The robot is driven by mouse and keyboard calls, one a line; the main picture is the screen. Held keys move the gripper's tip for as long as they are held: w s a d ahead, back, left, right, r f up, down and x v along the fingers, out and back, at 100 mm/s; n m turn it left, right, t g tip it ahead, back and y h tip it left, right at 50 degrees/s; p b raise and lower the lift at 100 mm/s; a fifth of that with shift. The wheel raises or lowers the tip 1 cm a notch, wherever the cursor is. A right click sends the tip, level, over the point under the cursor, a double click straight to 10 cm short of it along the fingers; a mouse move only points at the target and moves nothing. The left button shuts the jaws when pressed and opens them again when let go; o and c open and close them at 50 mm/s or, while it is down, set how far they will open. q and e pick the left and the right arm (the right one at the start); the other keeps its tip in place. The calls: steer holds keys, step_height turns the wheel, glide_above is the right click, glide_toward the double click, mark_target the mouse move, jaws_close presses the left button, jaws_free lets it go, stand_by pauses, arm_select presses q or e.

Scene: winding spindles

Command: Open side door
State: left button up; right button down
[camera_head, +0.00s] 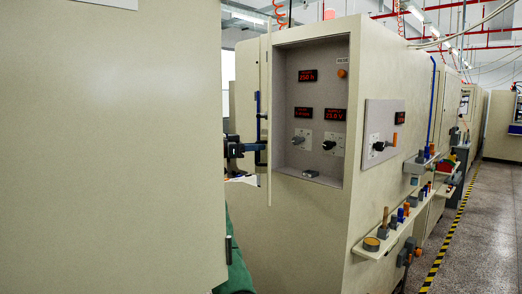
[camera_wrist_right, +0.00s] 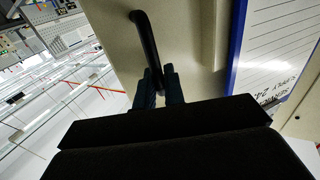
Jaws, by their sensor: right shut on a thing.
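The side door (camera_head: 268,190) of the beige machine shows nearly edge-on at the left of a recess, standing out from it. My right gripper (camera_head: 262,147) is at the door's left face. In the right wrist view its two dark fingers (camera_wrist_right: 160,85) are shut on the black bar handle (camera_wrist_right: 147,35). A blue-edged clipboard (camera_wrist_right: 275,50) is on the door beside the handle. My left gripper is not in view.
The recess holds a control panel (camera_head: 308,130) with red displays and knobs. A large beige panel (camera_head: 110,140) fills the left foreground and hides much of my right arm. Shelves with small items (camera_head: 385,240) jut from the machine's right side. The aisle (camera_head: 490,220) is clear.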

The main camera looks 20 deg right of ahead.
steer(key=shift+a+r, duration=0.1)
steer(key=shift+r, duration=0.1)
steer(key=c, duration=1.6)
jaws_free()
steer(key=shift+w, duration=0.1)
steer(key=shift+w+f, duration=0.1)
steer(key=shift+f, duration=0.05)
